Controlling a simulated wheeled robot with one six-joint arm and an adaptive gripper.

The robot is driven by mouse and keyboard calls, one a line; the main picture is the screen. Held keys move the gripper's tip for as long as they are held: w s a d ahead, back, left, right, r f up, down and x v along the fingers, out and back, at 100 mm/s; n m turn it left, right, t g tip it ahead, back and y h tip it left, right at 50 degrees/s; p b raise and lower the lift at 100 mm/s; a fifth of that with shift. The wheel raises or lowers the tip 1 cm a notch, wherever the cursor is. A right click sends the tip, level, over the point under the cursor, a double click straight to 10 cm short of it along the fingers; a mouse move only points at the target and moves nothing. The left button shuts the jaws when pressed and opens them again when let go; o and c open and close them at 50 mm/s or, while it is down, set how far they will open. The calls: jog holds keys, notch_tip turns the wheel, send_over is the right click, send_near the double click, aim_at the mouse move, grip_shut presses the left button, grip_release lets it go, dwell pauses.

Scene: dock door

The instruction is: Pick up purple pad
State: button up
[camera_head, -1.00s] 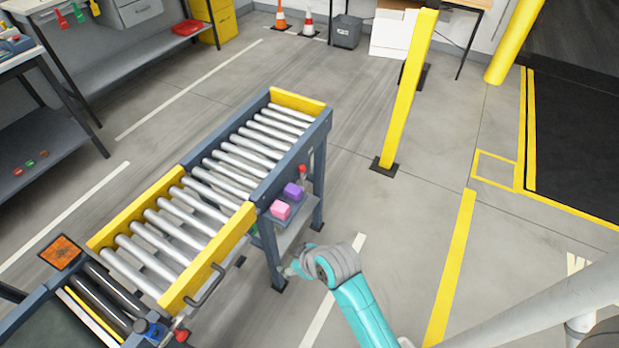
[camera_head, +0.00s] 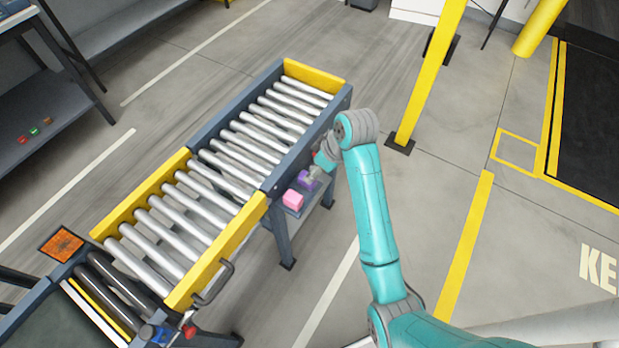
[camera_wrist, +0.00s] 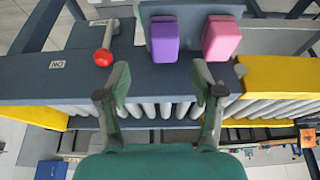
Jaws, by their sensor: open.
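The purple pad (camera_wrist: 165,39) is a small block beside a pink one. In the wrist view it lies ahead of my gripper (camera_wrist: 160,85), between the lines of the two fingers, nearer the left one. In the head view the purple pad (camera_head: 307,180) shows only partly, beside the conveyor on a low shelf, with my gripper (camera_head: 313,177) right at it and partly covering it. My fingers are spread apart with nothing held between them.
The pink pad (camera_wrist: 221,38) stands close to the right of the purple one. A red-knobbed lever (camera_wrist: 104,50) is to the left. The roller conveyor (camera_head: 240,150) with yellow side rails runs beside the shelf. A yellow post (camera_head: 428,75) stands on the floor to the right.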

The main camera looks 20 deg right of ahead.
jog(key=shift+a+x, duration=0.15)
jog(key=shift+x, duration=1.7)
jog(key=shift+a+x, duration=0.2)
jog(key=shift+x, duration=1.65)
jog(key=shift+s, duration=0.1)
jog(key=c, duration=1.1)
